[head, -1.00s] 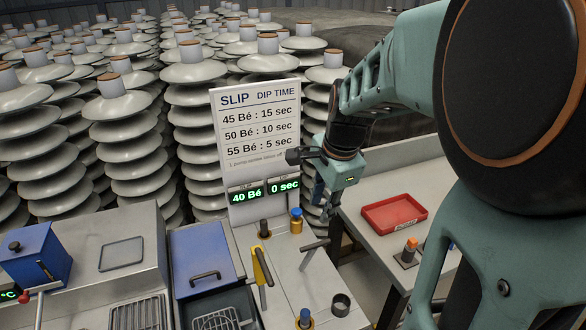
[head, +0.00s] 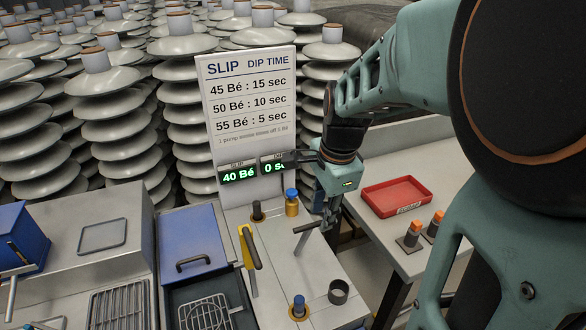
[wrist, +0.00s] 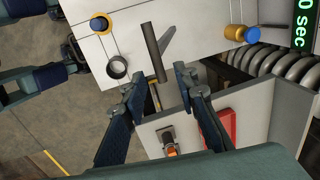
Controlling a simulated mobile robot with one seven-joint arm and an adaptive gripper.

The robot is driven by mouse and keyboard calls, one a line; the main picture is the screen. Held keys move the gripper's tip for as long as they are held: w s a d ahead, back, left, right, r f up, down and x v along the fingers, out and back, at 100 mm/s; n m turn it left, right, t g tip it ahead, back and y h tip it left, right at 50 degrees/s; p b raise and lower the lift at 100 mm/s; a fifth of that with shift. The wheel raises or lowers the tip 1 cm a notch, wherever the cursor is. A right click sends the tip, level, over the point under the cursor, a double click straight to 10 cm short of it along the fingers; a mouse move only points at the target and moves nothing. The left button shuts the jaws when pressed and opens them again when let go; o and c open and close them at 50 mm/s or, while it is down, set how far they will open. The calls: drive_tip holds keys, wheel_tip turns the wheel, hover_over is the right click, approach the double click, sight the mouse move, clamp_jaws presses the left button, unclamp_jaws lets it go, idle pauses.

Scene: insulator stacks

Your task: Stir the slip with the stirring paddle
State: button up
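A grey T-shaped handle (head: 306,228), which looks like the stirring paddle's, stands up from the white worktop (head: 272,275). In the wrist view its dark crossbar (wrist: 154,52) lies just beyond my fingertips. My gripper (head: 331,214) is beside the right end of this handle in the head view. In the wrist view my gripper (wrist: 163,88) is open, its two fingers apart with nothing clearly between them. I cannot tell whether a finger touches the handle. The paddle's lower end and the slip are hidden. The slip display (head: 239,174) reads 40 Bé.
A yellow lever (head: 250,248), a blue-topped brass fitting (head: 292,203), a blue-topped knob (head: 298,306) and a dark open cup (head: 338,291) surround the handle. A red tray (head: 394,196) is on the right-hand table. Insulator stacks (head: 190,95) crowd behind the sign (head: 252,100).

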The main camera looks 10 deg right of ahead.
drive_tip(key=shift+w+f+b, duration=0.1)
drive_tip(key=shift+f+b, duration=0.3)
drive_tip(key=shift+f, duration=0.45)
drive_tip(key=shift+a, duration=0.1)
drive_tip(key=shift+c, duration=0.4)
clamp_jaws()
